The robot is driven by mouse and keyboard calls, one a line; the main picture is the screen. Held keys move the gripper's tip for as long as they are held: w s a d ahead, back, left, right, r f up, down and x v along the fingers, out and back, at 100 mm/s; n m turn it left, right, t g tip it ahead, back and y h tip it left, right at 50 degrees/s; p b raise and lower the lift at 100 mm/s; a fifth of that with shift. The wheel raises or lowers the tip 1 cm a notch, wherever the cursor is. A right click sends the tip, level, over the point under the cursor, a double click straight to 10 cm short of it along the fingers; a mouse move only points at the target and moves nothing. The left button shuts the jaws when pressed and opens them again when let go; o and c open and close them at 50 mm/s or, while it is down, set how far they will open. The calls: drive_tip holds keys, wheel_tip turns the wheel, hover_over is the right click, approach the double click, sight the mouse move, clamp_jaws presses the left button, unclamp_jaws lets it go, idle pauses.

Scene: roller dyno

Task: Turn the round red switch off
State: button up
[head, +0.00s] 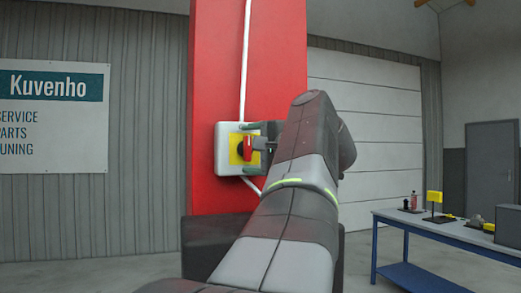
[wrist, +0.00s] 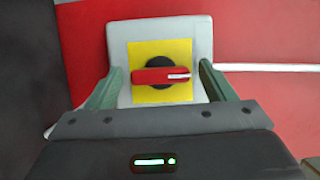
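The round red switch (head: 247,148) sits on a yellow plate on a pale grey box (head: 223,165), fixed to a red pillar. In the wrist view the switch's red handle (wrist: 162,75) lies level across a dark round base, with a white mark at its right end. My gripper (head: 257,141) is at the box in the head view. In the wrist view my gripper (wrist: 163,85) is open, with one green-grey finger on each side of the yellow plate. The fingers stand apart from the red handle. Whether the fingertips touch the box I cannot tell.
A white cable (head: 245,60) runs down the red pillar (head: 275,50) to the box. A dark block (head: 205,240) stands at the pillar's foot. A blue-legged workbench (head: 440,225) with small items is at the right.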

drive_tip(key=shift+s+d, duration=0.1)
drive_tip(key=b+v, duration=0.2)
drive_tip(key=v, duration=1.1)
drive_tip(key=shift+s+d, duration=0.2)
drive_tip(key=shift+d, duration=0.05)
idle(0.5)
drive_tip(key=p+x, duration=0.1)
drive_tip(key=x, duration=1.2)
drive_tip(key=shift+p, duration=0.4)
drive_tip(key=shift+s+d, duration=0.1)
drive_tip(key=shift+s, duration=0.05)
